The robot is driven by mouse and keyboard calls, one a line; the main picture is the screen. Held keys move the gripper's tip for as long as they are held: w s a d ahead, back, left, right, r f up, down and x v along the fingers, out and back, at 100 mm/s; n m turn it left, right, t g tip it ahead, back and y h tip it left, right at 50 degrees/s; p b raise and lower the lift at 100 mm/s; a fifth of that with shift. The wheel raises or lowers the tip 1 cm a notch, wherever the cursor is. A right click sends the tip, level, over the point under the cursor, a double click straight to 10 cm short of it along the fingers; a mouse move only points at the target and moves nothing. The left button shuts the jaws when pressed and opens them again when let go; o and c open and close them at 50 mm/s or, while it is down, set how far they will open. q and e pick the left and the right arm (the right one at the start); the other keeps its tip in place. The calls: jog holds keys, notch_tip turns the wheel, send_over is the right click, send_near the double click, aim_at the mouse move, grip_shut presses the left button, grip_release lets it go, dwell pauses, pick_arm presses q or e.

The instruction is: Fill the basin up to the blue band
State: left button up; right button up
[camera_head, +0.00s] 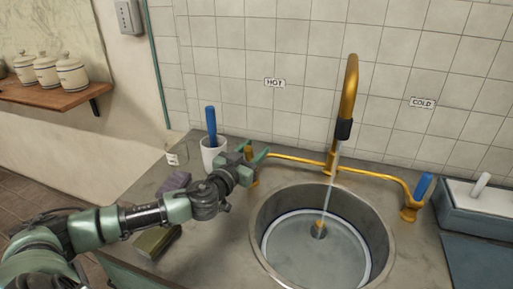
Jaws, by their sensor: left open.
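The round metal basin (263,225) is sunk in the counter, with a dark drain (318,231) at its bottom. A thin dark blue band (372,236) runs around its inner wall, with a pale ring just below it. A thin water stream (329,190) falls from the brass spout (350,85) into the basin. The exact water level is hard to tell. My left gripper (256,156) is open at the brass hot tap (251,172), beneath the HOT label (275,83); it hides the tap's handle. The cold tap (409,211) has a blue handle (423,186). My right gripper is out of view.
A white cup (212,154) with a blue-handled item (211,122) stands behind my left wrist. A blue-grey box (482,203) stands at the right. Canisters (47,70) sit on a wall shelf.

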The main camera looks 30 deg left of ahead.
pick_arm(q)
grip_shut()
dwell(0.3)
jog(key=shift+r, duration=0.1)
dwell(1.0)
